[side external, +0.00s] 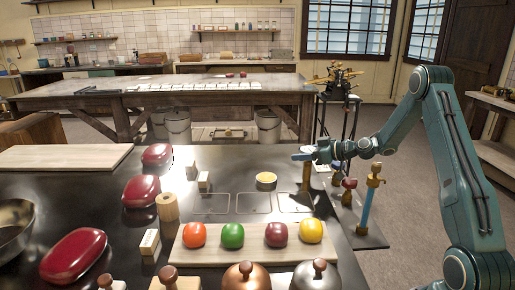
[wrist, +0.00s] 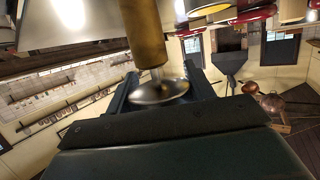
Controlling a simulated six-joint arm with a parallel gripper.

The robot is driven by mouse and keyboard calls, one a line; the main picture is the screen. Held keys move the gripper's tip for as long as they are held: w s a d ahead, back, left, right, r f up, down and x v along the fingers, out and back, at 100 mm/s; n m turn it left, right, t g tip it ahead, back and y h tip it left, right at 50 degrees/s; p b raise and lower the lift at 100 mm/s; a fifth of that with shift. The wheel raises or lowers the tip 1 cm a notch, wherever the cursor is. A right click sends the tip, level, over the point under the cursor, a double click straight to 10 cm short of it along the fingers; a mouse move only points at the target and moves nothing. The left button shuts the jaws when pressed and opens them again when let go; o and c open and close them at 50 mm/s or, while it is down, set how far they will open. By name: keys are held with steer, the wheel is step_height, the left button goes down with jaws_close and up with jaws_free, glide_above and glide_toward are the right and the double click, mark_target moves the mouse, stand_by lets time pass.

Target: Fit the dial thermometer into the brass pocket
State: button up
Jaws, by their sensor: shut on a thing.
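My gripper (side external: 303,155) is at the right end of the dark worktop, pointing left. In the wrist view my gripper (wrist: 160,90) is shut on the dial thermometer (wrist: 160,94), whose round silvery head lies between the fingers. A short silvery stem runs from the head to the end of the brass pocket (wrist: 143,35), a plain brass cylinder. The stem appears to enter it; its lower part is hidden. In the side view the upright brass pocket (side external: 306,179) stands right under my gripper.
Right of the pocket stand a red-topped valve (side external: 348,187) and a blue pipe with a brass tap (side external: 370,190). Red lidded dishes (side external: 141,191) and small wooden blocks lie left. The worktop between has faint outlined squares.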

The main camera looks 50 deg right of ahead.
mark_target(304, 148)
steer(key=shift+r, duration=0.75)
steer(key=shift+r, duration=0.35)
steer(key=shift+r, duration=0.4)
steer(key=shift+r, duration=0.3)
steer(key=shift+r, duration=0.4)
steer(key=shift+r, duration=0.3)
steer(key=shift+r, duration=0.4)
steer(key=shift+r, duration=0.4)
